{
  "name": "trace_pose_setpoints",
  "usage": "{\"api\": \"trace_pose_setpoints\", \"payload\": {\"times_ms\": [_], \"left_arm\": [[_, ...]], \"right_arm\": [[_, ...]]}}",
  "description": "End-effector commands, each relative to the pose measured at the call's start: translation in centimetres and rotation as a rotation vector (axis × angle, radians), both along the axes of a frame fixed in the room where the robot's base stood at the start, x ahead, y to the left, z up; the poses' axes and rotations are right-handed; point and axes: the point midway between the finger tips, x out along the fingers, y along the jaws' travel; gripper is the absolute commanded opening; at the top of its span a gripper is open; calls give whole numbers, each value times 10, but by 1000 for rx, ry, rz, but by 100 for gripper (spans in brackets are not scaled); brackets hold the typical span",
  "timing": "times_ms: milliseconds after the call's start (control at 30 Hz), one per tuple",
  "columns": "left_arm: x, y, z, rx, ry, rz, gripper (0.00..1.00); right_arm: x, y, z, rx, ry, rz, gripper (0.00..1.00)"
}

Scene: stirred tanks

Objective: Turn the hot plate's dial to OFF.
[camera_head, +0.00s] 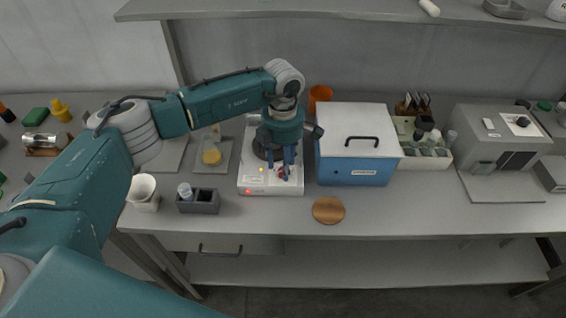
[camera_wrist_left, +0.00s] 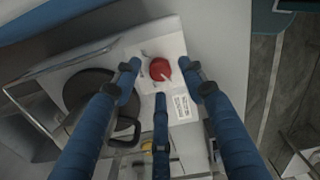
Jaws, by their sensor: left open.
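The white hot plate (camera_head: 252,180) stands on the bench, with a small red light at its front left. Its red dial (camera_wrist_left: 160,69) shows in the left wrist view, with a pale pointer line across it and a white label below; I cannot read the marks. In the head view the dial is mostly hidden behind my fingers. My left gripper (camera_head: 281,169) points down over the dial. In the wrist view its blue fingers are open, spread on both sides of the dial with a third below; contact cannot be told. My right gripper is not in view.
A dark round pan (camera_wrist_left: 88,92) with a handle sits on the hot plate, close to my fingers. A blue box with a white lid (camera_head: 357,165) stands just right. A grey holder (camera_head: 203,203) is at left, a round wooden disc (camera_head: 328,210) at the front right.

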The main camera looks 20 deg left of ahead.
Motion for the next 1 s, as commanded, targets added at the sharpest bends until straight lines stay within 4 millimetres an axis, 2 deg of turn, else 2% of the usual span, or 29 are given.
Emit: {"api": "trace_pose_setpoints", "payload": {"times_ms": [200, 467, 667, 1000], "left_arm": [[0, -1, -15, -1, 0, 0, 42], [0, -1, -17, -1, 0, -1, 42], [0, -1, -16, -1, -1, -1, 2], [0, -1, -17, -2, -1, 28, 0]], "right_arm": [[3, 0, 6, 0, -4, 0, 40], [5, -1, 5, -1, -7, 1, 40], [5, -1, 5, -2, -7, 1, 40], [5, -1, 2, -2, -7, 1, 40]]}}
